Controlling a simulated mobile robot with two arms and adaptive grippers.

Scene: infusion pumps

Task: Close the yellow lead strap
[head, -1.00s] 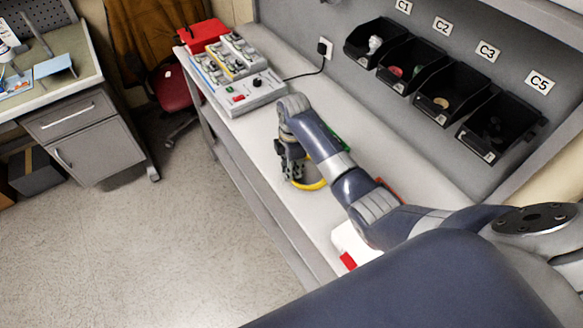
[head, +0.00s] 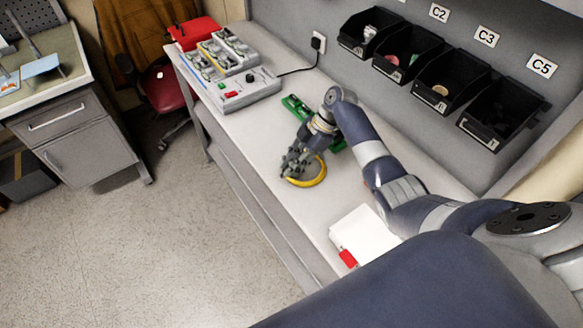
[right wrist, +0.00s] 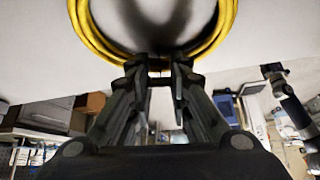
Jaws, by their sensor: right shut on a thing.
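A coil of yellow lead (head: 322,174) is on the white bench, with its lower edge curving in front of my right gripper. My right gripper (head: 290,170) is tilted over the coil's left side. In the right wrist view, the yellow coil (right wrist: 88,35) forms a large loop at the top, and the fingertips of my right gripper (right wrist: 160,68) are closed together at its near edge. The strap itself is too small and too hidden between the fingertips to make out. A dark end on a navy arm, apparently my left gripper (right wrist: 272,70), shows small at the right wrist view's right side.
A grey instrument (head: 245,90) and a red case (head: 195,33) stand at the bench's far end. A green part (head: 296,107) lies behind my right arm. A white box (head: 362,235) with a red tab is nearer. Black bins (head: 500,115) line the back wall.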

